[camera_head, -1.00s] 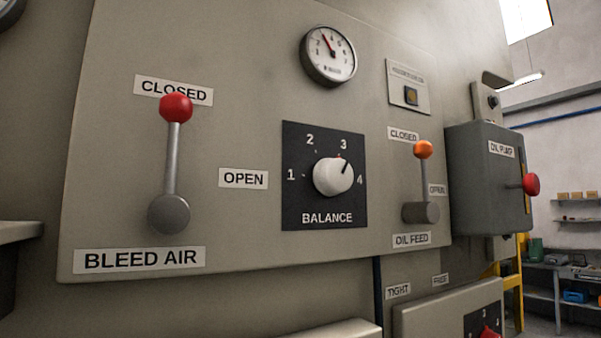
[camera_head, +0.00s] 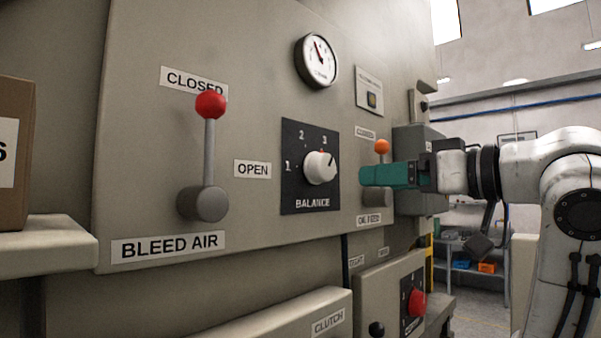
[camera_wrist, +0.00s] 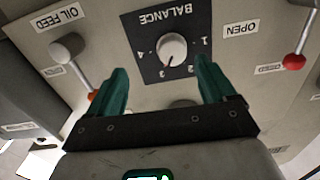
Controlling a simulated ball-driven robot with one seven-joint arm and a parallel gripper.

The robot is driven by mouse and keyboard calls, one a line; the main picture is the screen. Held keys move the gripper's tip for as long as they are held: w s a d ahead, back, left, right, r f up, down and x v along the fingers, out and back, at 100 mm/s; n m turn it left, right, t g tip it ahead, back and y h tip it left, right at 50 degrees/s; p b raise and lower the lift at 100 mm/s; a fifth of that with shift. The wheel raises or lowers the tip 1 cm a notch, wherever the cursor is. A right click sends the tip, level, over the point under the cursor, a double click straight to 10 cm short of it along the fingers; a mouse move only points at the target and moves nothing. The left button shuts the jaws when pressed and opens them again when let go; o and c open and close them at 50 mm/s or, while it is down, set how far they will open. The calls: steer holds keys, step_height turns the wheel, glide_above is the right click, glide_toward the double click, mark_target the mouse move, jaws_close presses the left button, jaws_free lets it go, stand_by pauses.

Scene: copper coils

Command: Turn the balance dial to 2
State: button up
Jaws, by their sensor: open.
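The balance dial is a white round knob (camera_head: 320,167) on a black plate (camera_head: 296,187) marked 1 to 4. Its pointer line is near the 3. In the wrist view the knob (camera_wrist: 172,47) appears upside down, framed between the two teal fingers, with its pointer toward the 3. My gripper (camera_head: 365,176) is to the right of the dial in the head view, in front of the oil feed lever. It also shows in the wrist view (camera_wrist: 162,72), open and empty, its fingers apart and not touching the knob.
The red-knobbed bleed air lever (camera_head: 210,105) stands left of the dial. The orange-knobbed oil feed lever (camera_head: 382,147) is partly hidden behind my gripper. A gauge (camera_head: 316,60) is above. A lower box with a red knob (camera_head: 417,302) and a ledge with a carton (camera_head: 15,165) jut out.

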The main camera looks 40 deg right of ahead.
mark_target(328, 169)
steer(key=w+p, duration=0.1)
steer(key=w, duration=0.2)
steer(key=w+a+r+p, duration=0.1)
steer(key=w, duration=0.2)
steer(key=w+a+r+p, duration=0.1)
steer(key=w, duration=0.3)
steer(key=shift+c, duration=0.4)
steer(key=c, duration=1)
steer(key=shift+o, duration=0.2)
steer(key=shift+n, duration=0.3)
